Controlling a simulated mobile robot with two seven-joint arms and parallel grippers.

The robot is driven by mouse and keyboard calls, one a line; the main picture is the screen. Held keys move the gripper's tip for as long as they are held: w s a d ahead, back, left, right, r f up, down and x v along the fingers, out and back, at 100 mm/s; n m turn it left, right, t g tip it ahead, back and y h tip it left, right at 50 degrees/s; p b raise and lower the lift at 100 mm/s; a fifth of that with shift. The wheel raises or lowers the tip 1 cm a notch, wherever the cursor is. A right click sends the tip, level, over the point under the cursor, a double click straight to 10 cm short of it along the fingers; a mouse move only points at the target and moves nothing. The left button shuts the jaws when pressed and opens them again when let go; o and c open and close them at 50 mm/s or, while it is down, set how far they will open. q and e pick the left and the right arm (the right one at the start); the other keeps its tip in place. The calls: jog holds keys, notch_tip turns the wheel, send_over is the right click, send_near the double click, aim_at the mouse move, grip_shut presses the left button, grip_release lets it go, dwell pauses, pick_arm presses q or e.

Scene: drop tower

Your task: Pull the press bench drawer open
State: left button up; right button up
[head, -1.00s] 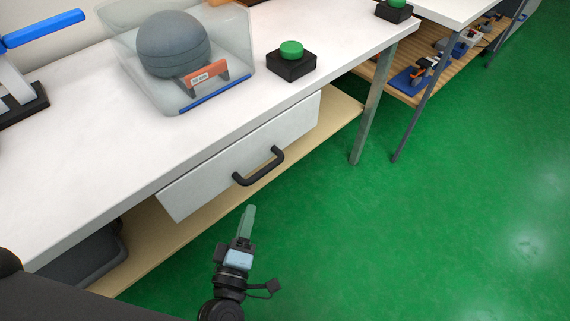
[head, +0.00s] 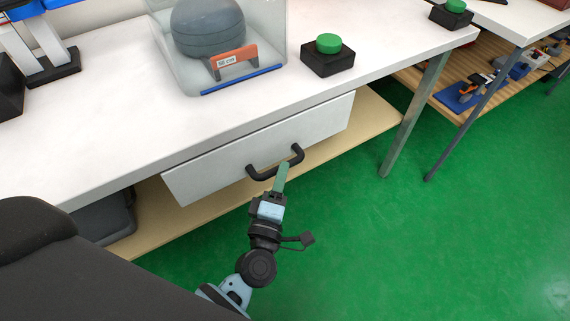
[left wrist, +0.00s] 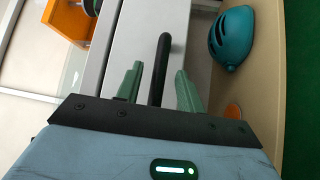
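The press bench drawer (head: 215,172) has a pale grey front under the white bench top and looks closed. Its black bar handle (head: 262,172) sticks out from the front. My left gripper (head: 282,178) is at the handle's right part in the head view. In the left wrist view the two green fingers of the gripper (left wrist: 155,88) stand apart, with the dark handle (left wrist: 162,65) between them. A gap shows on each side of the handle, so the gripper is open around it. My right gripper is in neither view.
On the white bench top (head: 100,130) stand a clear box with a grey ball (head: 208,28) and a black box with a green button (head: 328,58). A wooden lower shelf (head: 375,118) runs under the drawer. A bench leg (head: 412,115) stands right. Green floor is free in front.

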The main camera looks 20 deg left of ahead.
pick_arm(q)
jog(key=shift+w+a+r, duration=0.1)
jog(key=shift+w, duration=0.75)
jog(key=shift+w+a+r, duration=0.1)
jog(key=shift+w, duration=0.7)
grip_shut()
